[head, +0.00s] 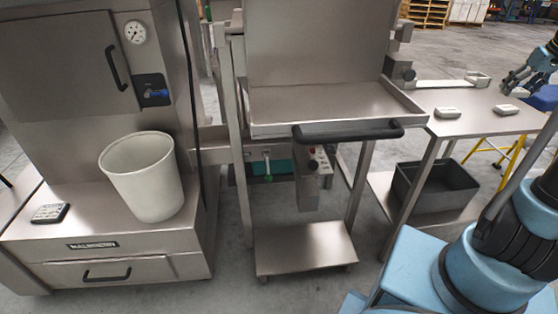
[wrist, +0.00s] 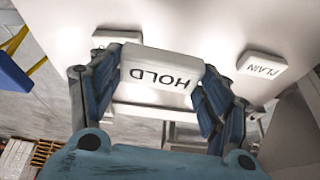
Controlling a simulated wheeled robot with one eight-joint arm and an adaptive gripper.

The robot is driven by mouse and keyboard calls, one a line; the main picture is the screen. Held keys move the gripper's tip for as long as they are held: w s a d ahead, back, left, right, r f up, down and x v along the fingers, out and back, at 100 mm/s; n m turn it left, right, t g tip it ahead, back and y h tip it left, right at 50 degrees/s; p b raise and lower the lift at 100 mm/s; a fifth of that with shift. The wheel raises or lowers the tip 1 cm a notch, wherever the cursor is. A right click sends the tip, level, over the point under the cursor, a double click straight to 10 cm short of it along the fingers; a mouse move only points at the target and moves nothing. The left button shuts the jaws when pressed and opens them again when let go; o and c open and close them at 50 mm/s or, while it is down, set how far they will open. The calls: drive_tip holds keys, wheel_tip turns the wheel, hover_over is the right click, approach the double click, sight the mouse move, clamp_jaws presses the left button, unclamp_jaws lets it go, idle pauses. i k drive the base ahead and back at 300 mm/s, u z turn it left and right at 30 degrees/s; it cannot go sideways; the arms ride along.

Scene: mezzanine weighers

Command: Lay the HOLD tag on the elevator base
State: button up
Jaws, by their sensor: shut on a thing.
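The HOLD tag (wrist: 158,72) is a white block with black letters. It is between the fingers of my gripper (wrist: 160,80), which is shut on it, and its lettering appears upside down in the wrist view. In the head view my gripper (head: 520,78) is at the upper right, near the far right end of the steel side table (head: 468,124); the tag cannot be made out there. No label names the elevator base. A low bare steel plate (head: 305,248) lies under the middle stand, and a steel plinth (head: 100,228) is at the left; I cannot tell which is meant.
A pale bucket (head: 145,178) and dark keypad (head: 50,213) sit on the plinth. A black-handled tray (head: 325,105) overhangs the low plate.

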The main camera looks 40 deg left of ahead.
sight(96, 214)
drive_tip(key=z, duration=0.1)
drive_tip(key=k, duration=2.65)
drive_tip(key=u, duration=2.1)
drive_tip(key=i, duration=1.05)
